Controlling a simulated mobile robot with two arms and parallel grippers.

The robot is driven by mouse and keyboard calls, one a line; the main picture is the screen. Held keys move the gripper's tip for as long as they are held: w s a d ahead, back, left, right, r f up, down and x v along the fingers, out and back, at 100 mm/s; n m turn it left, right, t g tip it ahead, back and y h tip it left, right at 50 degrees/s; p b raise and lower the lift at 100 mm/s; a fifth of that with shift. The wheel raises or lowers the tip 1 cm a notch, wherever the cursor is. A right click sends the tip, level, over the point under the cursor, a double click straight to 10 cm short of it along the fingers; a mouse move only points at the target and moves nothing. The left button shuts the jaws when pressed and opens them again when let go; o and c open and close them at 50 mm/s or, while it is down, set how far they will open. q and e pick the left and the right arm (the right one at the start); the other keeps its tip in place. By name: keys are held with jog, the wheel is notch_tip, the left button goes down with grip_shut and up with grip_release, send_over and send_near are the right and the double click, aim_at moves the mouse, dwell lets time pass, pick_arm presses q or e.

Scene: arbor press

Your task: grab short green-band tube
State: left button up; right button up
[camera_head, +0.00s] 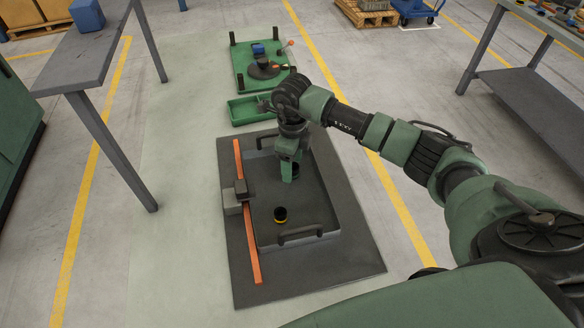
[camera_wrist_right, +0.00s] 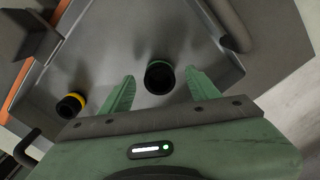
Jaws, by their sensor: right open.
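The short green-band tube (camera_wrist_right: 159,79) is a dark cylinder with a green ring at its rim. It stands in the grey tray (camera_head: 318,205). In the head view it is mostly hidden by my right gripper (camera_head: 290,171). In the right wrist view my right gripper (camera_wrist_right: 159,84) is open, with one green finger on each side of the tube. Neither finger appears to touch it; I cannot tell how far down the fingers reach. My left gripper is not in view.
A yellow-band tube (camera_head: 281,215) stands in the same tray, nearer the front; it also shows in the wrist view (camera_wrist_right: 71,105). An orange bar (camera_head: 251,240) with a grey block runs along the tray's left side. A green bin (camera_head: 248,110) lies beyond the tray.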

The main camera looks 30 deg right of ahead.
grip_shut()
jog(key=shift+r, duration=0.15)
